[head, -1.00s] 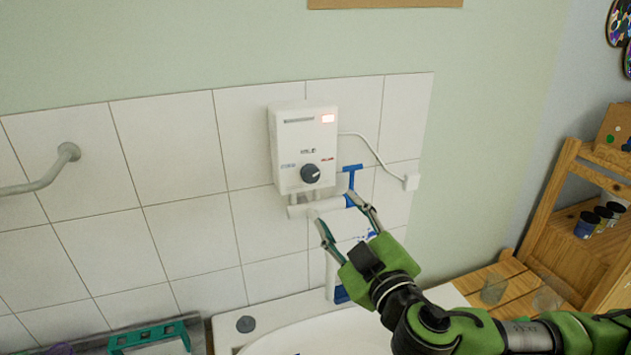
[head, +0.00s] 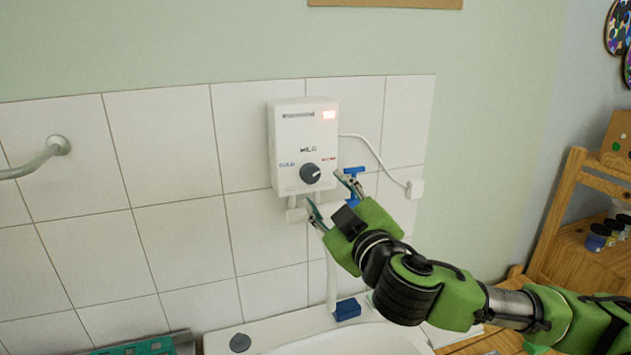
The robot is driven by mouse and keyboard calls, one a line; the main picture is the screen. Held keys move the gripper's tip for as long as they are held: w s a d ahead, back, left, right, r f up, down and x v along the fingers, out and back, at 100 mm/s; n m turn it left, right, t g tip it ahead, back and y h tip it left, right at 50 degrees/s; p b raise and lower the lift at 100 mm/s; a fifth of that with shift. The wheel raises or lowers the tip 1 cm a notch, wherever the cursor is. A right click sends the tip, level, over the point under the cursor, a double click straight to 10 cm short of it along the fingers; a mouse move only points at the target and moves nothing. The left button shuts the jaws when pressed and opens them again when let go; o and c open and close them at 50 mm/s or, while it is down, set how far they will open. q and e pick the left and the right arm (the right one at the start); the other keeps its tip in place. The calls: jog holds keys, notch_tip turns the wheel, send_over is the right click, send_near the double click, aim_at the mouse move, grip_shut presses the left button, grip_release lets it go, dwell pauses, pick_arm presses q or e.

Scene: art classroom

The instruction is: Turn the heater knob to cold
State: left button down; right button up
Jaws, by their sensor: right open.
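The white heater (head: 303,120) is mounted on the tiled wall near the middle of the head view. Its dark round knob (head: 310,173) sits low on the front, with a light pointer mark aimed to the right, toward the red label (head: 328,160). A blue label (head: 287,164) is on the left, and a red light glows at the top right. My right gripper (head: 325,193) is open and empty, its two fingertips just below and to the right of the knob. I cannot tell whether they touch the heater. My left gripper does not show.
A white cable runs from the heater to a wall socket (head: 415,189). A blue-handled valve (head: 355,185) is behind my right gripper. A white sink (head: 265,340) lies below, with a blue block (head: 347,309) on its rim. A wooden shelf (head: 565,215) stands at the right.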

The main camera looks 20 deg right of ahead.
aim_at(313, 177)
jog(key=w+p, duration=0.2)
jog(key=w, duration=0.4)
jog(key=shift+w+a+r, duration=0.1)
jog(key=shift+w+a, duration=0.05)
jog(key=shift+w, duration=0.4)
jog(key=c, duration=1.1)
